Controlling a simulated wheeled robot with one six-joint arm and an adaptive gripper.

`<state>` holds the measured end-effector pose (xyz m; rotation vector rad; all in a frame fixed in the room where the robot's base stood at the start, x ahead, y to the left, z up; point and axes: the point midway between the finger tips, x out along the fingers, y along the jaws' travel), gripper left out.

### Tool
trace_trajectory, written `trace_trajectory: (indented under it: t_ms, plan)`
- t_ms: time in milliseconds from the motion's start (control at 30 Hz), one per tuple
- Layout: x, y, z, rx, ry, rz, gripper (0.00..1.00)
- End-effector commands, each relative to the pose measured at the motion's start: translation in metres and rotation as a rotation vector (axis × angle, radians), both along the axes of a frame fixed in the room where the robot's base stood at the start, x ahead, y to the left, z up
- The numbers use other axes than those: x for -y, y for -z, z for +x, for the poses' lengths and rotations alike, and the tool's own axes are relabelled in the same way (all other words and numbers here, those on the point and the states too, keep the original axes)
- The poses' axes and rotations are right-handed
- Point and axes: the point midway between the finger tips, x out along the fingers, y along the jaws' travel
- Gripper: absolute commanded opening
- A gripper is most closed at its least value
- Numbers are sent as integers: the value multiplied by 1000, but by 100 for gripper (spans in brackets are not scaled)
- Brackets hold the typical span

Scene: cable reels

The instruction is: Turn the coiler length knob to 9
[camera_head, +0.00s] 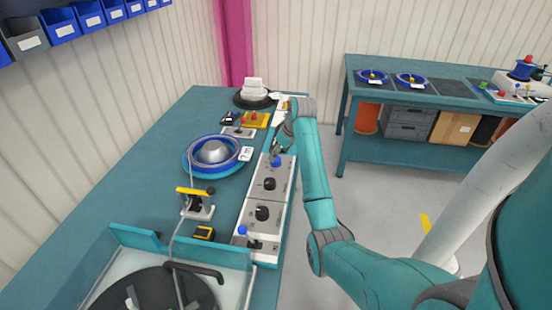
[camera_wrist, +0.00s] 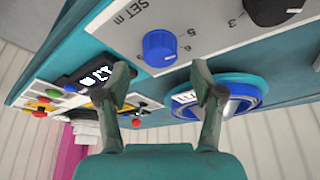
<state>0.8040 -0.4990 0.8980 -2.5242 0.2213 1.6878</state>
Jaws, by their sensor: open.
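The blue knob (camera_wrist: 160,48) sits on a pale panel marked "SET m", with 5 and 6 printed beside it; its pointer setting is not clear. It also shows in the head view (camera_head: 277,161) at the far part of the control strip. My gripper (camera_wrist: 160,86) is open and empty, its two fingers spread apart in the wrist view, with the blue knob beyond and above the gap between them. In the head view my gripper (camera_head: 279,147) is close to this knob, partly hidden by the arm; contact cannot be told.
Black knobs (camera_head: 269,184) and another blue knob (camera_head: 242,230) stand along the same strip. A blue coiler reel (camera_head: 213,151) lies to its left. A black display (camera_wrist: 92,76) shows in the wrist view.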

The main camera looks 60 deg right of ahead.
Motion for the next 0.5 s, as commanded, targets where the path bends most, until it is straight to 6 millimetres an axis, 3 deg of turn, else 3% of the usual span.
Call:
trace_trajectory:
  t_ms: [200,500]
  plan:
    - [1,27,11,-1,0,1,67]
    - [2,37,16,1,0,0,67]
